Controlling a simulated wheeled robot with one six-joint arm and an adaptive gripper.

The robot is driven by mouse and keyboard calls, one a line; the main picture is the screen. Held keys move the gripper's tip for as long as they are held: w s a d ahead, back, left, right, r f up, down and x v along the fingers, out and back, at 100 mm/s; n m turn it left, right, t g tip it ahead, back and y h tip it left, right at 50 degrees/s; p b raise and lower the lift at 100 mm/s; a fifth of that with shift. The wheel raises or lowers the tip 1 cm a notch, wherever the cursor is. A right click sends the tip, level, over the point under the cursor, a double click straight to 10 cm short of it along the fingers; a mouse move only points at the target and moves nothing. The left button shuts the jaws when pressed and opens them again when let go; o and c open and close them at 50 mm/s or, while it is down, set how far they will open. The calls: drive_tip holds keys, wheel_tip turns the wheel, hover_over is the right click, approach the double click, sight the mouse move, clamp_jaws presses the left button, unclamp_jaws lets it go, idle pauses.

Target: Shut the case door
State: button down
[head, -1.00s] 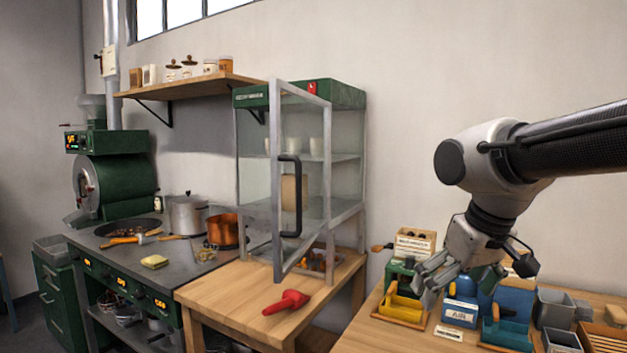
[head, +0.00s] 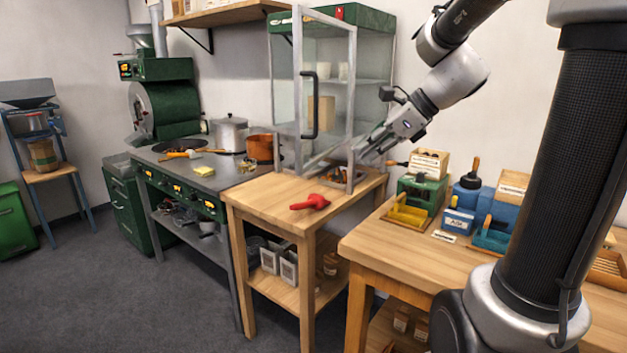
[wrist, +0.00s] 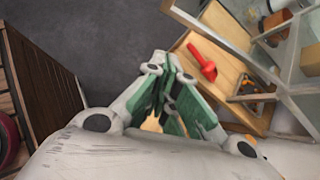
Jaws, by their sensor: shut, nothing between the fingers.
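The glass case has a green top (head: 360,17) and stands on a wooden table. Its framed glass door (head: 298,60) is open, its handle side swung out from the front. The dark upright handle (head: 311,103) is near the door's left edge. My gripper (head: 362,158) is shut and empty, by the case's lower right side in the head view; I cannot tell whether it touches the case. In the wrist view the closed fingers (wrist: 163,62) point over the floor, and the metal frame (wrist: 290,85) is at right.
A red tool (head: 311,202) lies on the wooden table (head: 270,197) in front of the case. A stove with pots (head: 229,132) stands at left. A bench (head: 400,252) with boxes and bins is at right. Dark floor (head: 150,285) is clear in front.

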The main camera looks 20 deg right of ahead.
drive_tip(key=w+a+f+m, duration=0.2)
drive_tip(key=w+a+f, duration=0.5)
drive_tip(key=a, duration=0.1)
drive_tip(key=shift+w+a, duration=0.15)
drive_tip(key=shift+a, duration=0.25)
drive_tip(key=shift+f, duration=0.1)
